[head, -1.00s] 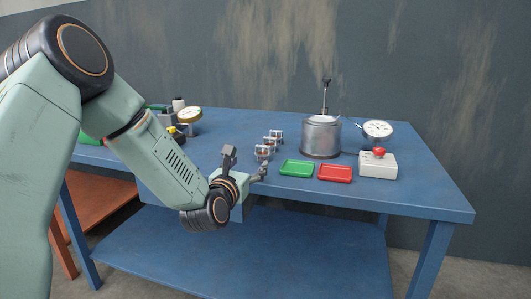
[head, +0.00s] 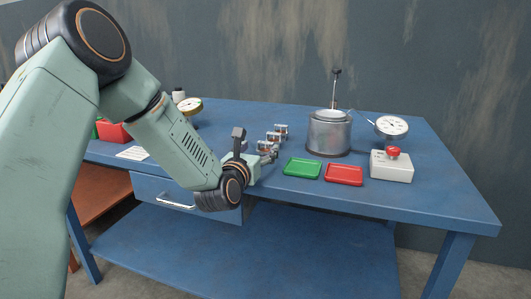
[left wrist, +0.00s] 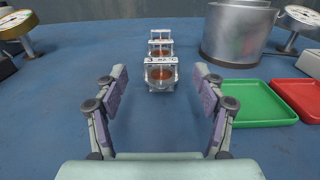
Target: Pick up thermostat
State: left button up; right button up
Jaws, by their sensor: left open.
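Thermostats with silvery frames and copper-coloured middles stand in a row on the blue table. The nearest thermostat (left wrist: 160,75) carries a marked white label and is centred ahead in the left wrist view; others (left wrist: 161,46) stand behind it. In the head view the row (head: 272,139) is just beyond my left gripper (head: 258,147), which hides part of the nearest one. My left gripper is open and empty; in the left wrist view its fingers (left wrist: 160,93) are spread wide, with the nearest thermostat beyond the tips. My right gripper is in no view.
A green tray (head: 302,168) and a red tray (head: 343,175) lie right of the thermostats. Another gauge (head: 189,105) is at the back left.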

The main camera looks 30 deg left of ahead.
aim_at(265, 143)
pick_arm(q)
jog(key=b+x, duration=0.1)
jog(key=x, duration=0.3)
jog(key=shift+w+f, duration=0.1)
jog(key=shift+f, duration=0.1)
jog(key=shift+w, duration=0.7)
jog(key=shift+r, duration=0.1)
jog(key=shift+a, duration=0.1)
jog(key=shift+c, duration=0.6)
jog(key=c, duration=1.2)
